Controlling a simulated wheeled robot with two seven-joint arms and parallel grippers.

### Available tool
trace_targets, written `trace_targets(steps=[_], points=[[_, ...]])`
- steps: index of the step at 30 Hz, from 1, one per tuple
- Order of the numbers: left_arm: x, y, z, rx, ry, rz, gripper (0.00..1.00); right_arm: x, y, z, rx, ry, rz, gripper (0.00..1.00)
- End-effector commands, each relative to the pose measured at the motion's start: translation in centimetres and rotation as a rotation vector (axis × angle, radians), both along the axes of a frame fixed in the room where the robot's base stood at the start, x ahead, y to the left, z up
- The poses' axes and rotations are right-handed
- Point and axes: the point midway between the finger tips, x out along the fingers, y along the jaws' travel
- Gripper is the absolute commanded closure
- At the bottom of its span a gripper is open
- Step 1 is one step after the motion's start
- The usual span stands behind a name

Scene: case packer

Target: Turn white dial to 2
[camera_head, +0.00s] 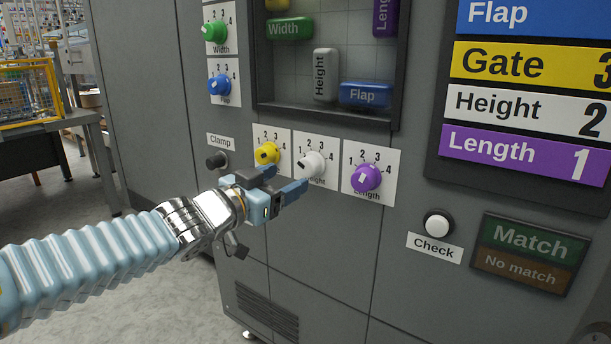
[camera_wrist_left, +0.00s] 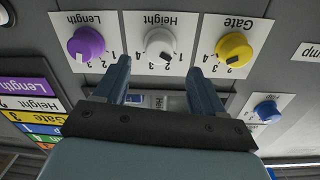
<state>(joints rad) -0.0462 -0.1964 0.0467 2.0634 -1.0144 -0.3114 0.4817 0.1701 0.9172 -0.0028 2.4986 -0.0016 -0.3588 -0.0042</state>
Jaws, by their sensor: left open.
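The white Height dial (camera_head: 311,164) is on a white plate numbered 1 to 4 on the grey machine front. Its dark mark is on the left side of the knob, towards the low numbers; I cannot tell the exact number. It appears upside down in the left wrist view (camera_wrist_left: 160,44). My left gripper (camera_head: 283,182) is open and empty in front of the panel, just below and left of the white dial. In the wrist view its two fingers (camera_wrist_left: 159,76) point at the panel, on either side of the white dial and apart from it. My right gripper is not in view.
The yellow dial (camera_head: 267,153) is close on the left and the purple Length dial (camera_head: 366,177) close on the right. A black Clamp knob (camera_head: 216,160) is further left. The sign reads Height 2 (camera_head: 530,112). A white Check button (camera_head: 437,224) is lower right.

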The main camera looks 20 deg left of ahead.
Motion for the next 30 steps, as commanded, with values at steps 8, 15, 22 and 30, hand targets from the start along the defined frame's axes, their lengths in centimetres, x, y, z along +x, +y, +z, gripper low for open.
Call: trace_targets(steps=[8,15,22,30], points=[[5.2,-2.1,-0.2,-0.001,0.001,-0.001,0.3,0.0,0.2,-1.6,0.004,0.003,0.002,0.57],[6.8,-2.7,0.0,0.0,0.001,0.0,0.3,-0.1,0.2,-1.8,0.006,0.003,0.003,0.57],[6.8,-2.7,0.0,0.0,0.0,0.0,0.3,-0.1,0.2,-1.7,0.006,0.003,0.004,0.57],[6.8,-2.7,0.0,0.0,0.001,0.0,0.7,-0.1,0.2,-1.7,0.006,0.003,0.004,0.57]])
